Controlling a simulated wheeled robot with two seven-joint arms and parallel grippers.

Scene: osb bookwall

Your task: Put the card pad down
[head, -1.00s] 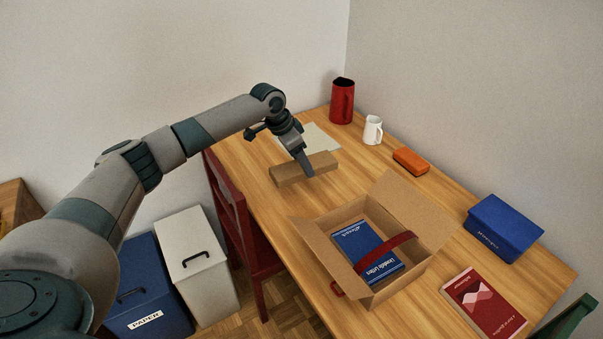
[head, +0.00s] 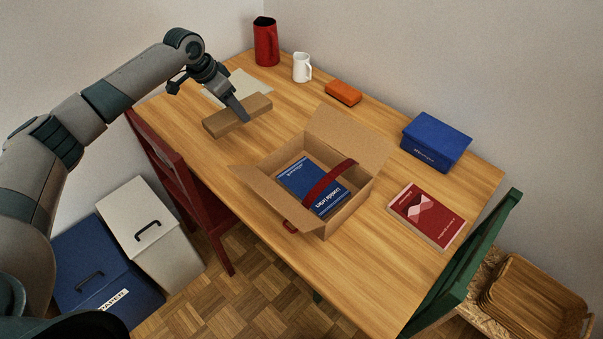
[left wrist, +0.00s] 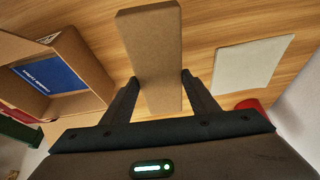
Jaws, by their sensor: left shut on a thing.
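The card pad, a plain brown cardboard block (head: 222,121), is near the far left part of the wooden table (head: 330,90). My left gripper (head: 241,115) comes down on it from above, with a finger against its near side. In the left wrist view the pad (left wrist: 150,45) runs between the two fingers of my left gripper (left wrist: 160,82), which is shut on it. I cannot tell whether the pad's underside touches the table. My right gripper is in no view.
An open carton (head: 345,213) with a blue book (head: 300,178) and red strap stands nearby. A pale sheet (head: 248,82) lies behind the pad. A red jug (head: 266,42), white pitcher (head: 302,68), orange box (head: 343,92), blue box (head: 436,142) and red book (head: 427,214) stand farther right.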

